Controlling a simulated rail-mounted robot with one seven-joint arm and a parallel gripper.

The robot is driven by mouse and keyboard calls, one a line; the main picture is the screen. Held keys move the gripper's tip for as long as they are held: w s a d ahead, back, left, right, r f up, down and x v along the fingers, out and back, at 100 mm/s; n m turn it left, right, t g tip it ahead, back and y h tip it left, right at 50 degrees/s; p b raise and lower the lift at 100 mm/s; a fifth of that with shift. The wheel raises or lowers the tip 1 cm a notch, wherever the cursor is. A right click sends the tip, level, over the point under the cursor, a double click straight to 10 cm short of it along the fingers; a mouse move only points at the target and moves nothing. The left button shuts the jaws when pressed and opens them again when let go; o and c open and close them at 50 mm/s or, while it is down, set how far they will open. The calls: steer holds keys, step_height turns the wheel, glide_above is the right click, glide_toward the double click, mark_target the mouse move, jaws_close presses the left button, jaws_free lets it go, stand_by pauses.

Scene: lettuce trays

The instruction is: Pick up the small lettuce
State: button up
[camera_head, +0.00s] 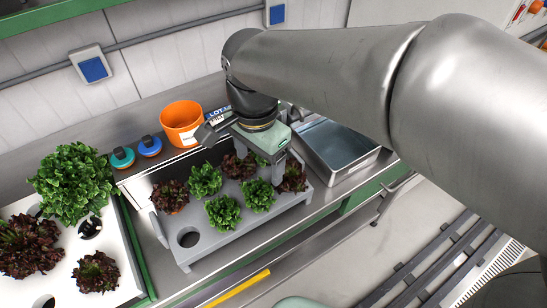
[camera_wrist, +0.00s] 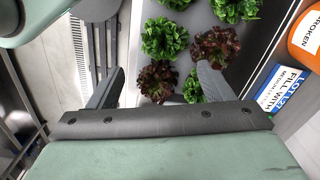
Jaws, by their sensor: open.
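Small lettuces, some green and some dark red, stand in a grey holed tray (camera_head: 226,245). Clear green ones are the left-back lettuce (camera_head: 205,180), the front lettuce (camera_head: 222,213) and the one nearer my gripper (camera_head: 258,195). My gripper (camera_wrist: 160,72) is open and empty, low over the tray's right end. In the wrist view a red lettuce (camera_wrist: 157,80) shows between the fingers, and a green one (camera_wrist: 193,88) is partly hidden by the right finger. Another red one (camera_wrist: 215,46) lies just beyond. I cannot tell which lettuce is meant.
A white tray (camera_head: 130,262) with larger lettuces stands at the left. An orange bucket (camera_head: 181,121) and two round-lidded items, teal (camera_head: 122,157) and blue (camera_head: 149,146), stand behind. A metal basin (camera_head: 338,150) is to the right. One tray hole (camera_head: 188,237) is empty.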

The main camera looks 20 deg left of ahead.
mark_target(257, 188)
step_height(257, 188, down, 6)
steer(key=shift+f, duration=0.2)
steer(key=shift+a+f+p, duration=0.25)
steer(key=shift+f, duration=1.05)
steer(key=shift+a+f+p, duration=0.2)
steer(key=shift+f, duration=1.1)
steer(key=c, duration=1.1)
